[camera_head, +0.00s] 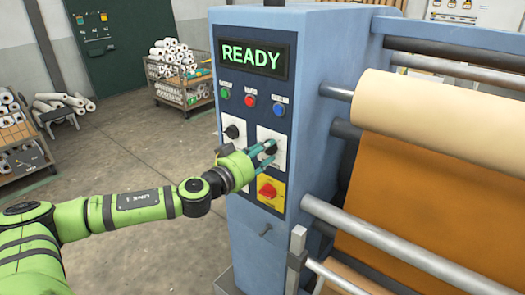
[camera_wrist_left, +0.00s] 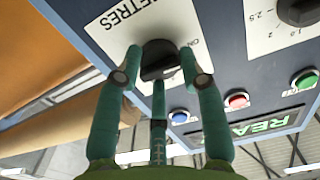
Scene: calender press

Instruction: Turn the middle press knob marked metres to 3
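The knob marked METRES is a dark round knob on a white plate (camera_head: 276,137) on the press's control panel. In the left wrist view the black metres knob (camera_wrist_left: 158,62) sits beside the METRES lettering, partly covered by fingers. My left gripper (camera_head: 266,153) is at this knob. In the wrist view its teal fingers (camera_wrist_left: 160,58) reach to both sides of the knob, with a third finger below it. The fingertips are at or very close to the knob's sides; whether they press on it I cannot tell. The knob's pointer setting is not readable. My right gripper is not in view.
Another black knob (camera_head: 232,131) sits to the left, and a red switch on a yellow plate (camera_head: 270,191) below. Green, red and blue buttons (camera_head: 250,100) and the READY display (camera_head: 254,57) are above. Rollers with tan sheet (camera_head: 445,115) stand at the right.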

